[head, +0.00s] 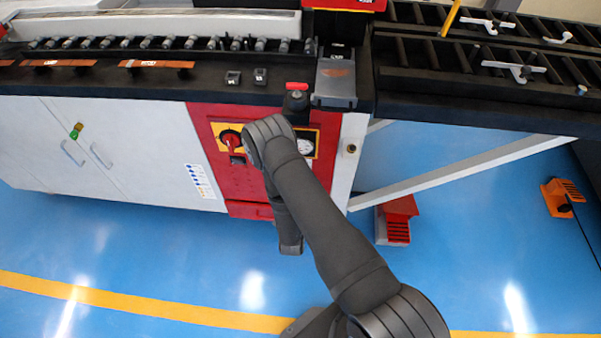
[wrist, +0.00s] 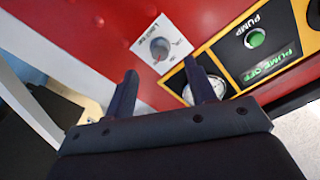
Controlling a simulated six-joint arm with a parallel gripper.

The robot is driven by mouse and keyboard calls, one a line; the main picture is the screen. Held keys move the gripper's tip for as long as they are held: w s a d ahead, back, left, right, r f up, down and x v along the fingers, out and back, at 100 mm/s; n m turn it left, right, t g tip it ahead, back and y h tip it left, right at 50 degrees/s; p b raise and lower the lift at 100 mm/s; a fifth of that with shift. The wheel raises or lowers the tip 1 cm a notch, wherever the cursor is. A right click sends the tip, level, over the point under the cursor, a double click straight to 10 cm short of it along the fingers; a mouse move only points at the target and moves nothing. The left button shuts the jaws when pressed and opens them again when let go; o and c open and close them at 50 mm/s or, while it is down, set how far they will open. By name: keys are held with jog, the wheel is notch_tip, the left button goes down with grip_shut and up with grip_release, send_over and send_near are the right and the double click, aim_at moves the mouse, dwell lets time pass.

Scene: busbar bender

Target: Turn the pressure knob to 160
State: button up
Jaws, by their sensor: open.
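The pressure knob (wrist: 159,48) is a small grey round knob on a white label with a printed scale. It is on the red panel in the wrist view. The scale numbers are too small to read, so its setting cannot be told. My gripper (wrist: 161,67) is open and empty, its two dark fingers pointing toward the knob. The knob appears just beyond the gap between the fingertips; contact is not visible. A round pressure gauge (wrist: 213,84) is partly hidden behind the right finger; it also shows in the head view (head: 305,147). My arm hides the knob in the head view.
A green pump button (wrist: 255,38) and a green pump-off label (wrist: 271,62) are on the yellow-edged panel at right. A red rotary switch (head: 232,142) is left of my arm. A worktop with rollers (head: 150,43) runs above the red cabinet front.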

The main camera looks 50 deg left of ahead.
jog(key=x, duration=0.6)
jog(key=shift+w+a, duration=0.1)
jog(key=shift+c, duration=0.2)
jog(key=c, duration=0.9)
